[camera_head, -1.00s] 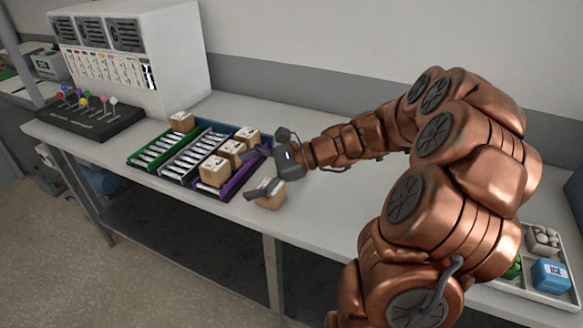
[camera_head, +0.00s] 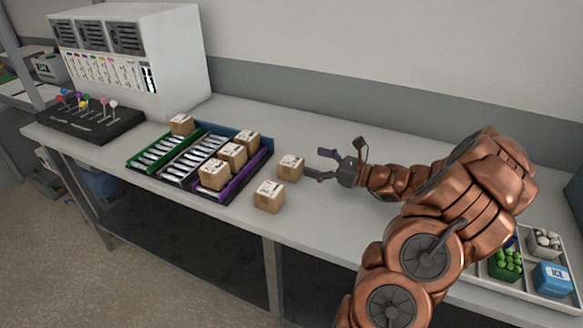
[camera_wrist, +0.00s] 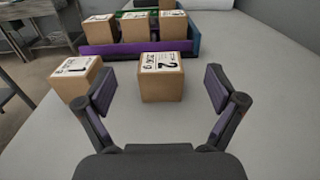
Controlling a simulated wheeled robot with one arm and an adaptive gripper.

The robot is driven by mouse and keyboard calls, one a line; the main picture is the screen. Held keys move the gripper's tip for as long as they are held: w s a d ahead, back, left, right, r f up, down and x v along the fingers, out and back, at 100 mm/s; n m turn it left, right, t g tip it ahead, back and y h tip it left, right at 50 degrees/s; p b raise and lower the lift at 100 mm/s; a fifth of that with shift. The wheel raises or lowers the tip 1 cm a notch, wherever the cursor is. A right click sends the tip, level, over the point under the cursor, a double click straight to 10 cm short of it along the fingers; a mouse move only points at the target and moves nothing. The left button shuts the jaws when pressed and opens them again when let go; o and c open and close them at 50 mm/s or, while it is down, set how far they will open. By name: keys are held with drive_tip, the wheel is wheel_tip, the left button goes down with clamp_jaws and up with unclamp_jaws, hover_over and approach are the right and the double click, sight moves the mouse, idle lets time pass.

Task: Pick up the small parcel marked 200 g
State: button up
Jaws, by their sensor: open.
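A small brown parcel (camera_head: 290,167) stands on the bench right of the sorting tray. In the wrist view this parcel (camera_wrist: 161,80) sits ahead, centred between the fingers, its label showing a large 2; the smaller print is hard to read. A second parcel (camera_head: 269,197) stands nearer the bench's front edge. It shows at the left in the wrist view (camera_wrist: 76,77) with a 1 on its label, beside the left finger. My gripper (camera_head: 322,164) is open and empty, just right of the 2-marked parcel, fingers pointing at it.
The tray (camera_head: 232,193) has green, grey, purple and blue sections and holds several parcels (camera_head: 214,174). Another parcel (camera_head: 181,125) is at its far left end. A white machine (camera_head: 175,60) stands at the back left. A white divided tray (camera_head: 520,288) lies at the right. Bench behind my gripper is clear.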

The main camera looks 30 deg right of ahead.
sight(282, 159)
wheel_tip(282, 159, down, 2)
drive_tip(key=shift+f, duration=0.1)
drive_tip(key=shift+w+a+f, duration=0.1)
drive_tip(key=shift+w+f, duration=0.05)
drive_tip(key=shift+p+x, duration=0.85)
drive_tip(key=shift+x, duration=2.75)
drive_tip(key=shift+c, duration=0.3)
drive_tip(key=c, duration=1.3)
